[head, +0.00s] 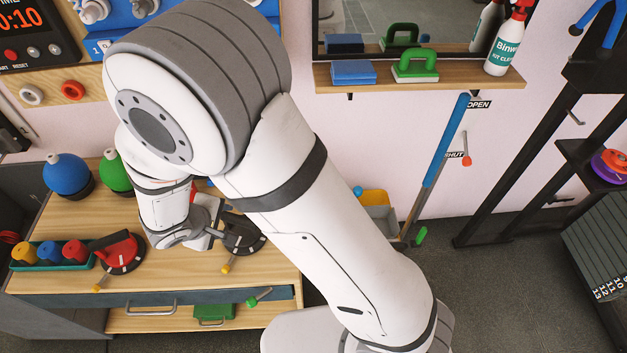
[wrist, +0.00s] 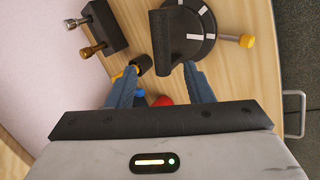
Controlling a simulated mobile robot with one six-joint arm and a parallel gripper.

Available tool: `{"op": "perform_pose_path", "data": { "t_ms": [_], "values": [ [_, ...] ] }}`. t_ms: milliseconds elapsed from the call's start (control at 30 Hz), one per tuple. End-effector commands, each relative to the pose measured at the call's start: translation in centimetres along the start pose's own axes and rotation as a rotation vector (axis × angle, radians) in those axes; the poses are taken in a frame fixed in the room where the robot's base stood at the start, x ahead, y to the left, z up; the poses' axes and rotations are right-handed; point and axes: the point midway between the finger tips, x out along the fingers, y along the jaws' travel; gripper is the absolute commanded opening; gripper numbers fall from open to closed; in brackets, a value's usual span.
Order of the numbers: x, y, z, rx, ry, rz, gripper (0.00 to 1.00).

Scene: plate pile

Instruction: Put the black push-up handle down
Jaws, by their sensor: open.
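The black push-up handle shows in the wrist view as an upright-looking black grip (wrist: 182,40) over a round black base with white marks; a lever with a yellow knob sticks out of the base. In the head view its base (head: 243,236) is on the wooden bench top, partly hidden by my arm. My gripper (wrist: 160,72) is open, with its two blue fingers spread apart. The near end of the grip lies close to the right fingertip; I cannot tell if they touch.
A red handle (head: 120,250) on a similar base, a teal tray (head: 50,256) of coloured pieces and blue (head: 66,174) and green (head: 114,172) balls share the bench. In the wrist view a black block with metal pegs (wrist: 98,28) is at upper left.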

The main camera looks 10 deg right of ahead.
Motion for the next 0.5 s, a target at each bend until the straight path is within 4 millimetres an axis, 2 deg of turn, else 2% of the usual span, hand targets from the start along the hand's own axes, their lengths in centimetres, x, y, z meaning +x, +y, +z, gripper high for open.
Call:
{"op": "perform_pose_path", "data": {
  "t_ms": [67,167,267,333,400,500],
  "values": [
    [-0.1,1.1,0.5,0.026,-0.011,-0.003,0.47],
    [-0.7,4.1,2.5,0.108,-0.047,-0.017,0.47],
    [-1.6,8.5,6.3,0.243,-0.108,-0.049,0.47],
    [-2.5,11.3,9.8,0.351,-0.153,-0.083,0.47],
    [-3.6,13.4,13.2,0.456,-0.19,-0.121,0.47],
    [-5.3,15.5,17.9,0.604,-0.226,-0.181,0.47]
  ]
}}
